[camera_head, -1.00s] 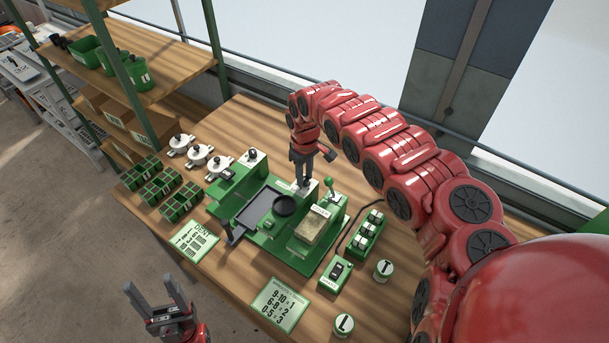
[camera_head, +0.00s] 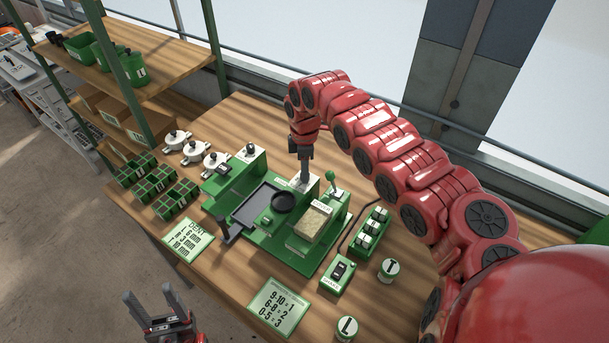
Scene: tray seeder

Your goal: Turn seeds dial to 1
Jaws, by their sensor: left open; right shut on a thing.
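The green tray seeder (camera_head: 262,240) stands on the wooden table. My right gripper (camera_head: 304,181) points straight down at a white-topped block (camera_head: 311,183) at the seeder's back. It is shut on a small dial there, which its fingers hide, so the pointer and marks cannot be read. Another black knob on a white plate (camera_head: 250,150) sits on the seeder's back left block, clear of both grippers. My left gripper (camera_head: 150,307) is open and empty, in front of the table's front left edge.
A green-knobbed lever (camera_head: 330,177) stands just right of my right gripper. A switch box (camera_head: 337,274), a chart card (camera_head: 279,306) and a DENT card (camera_head: 186,242) lie in front. White lidded pots (camera_head: 195,152) and green cell trays (camera_head: 175,200) are at left.

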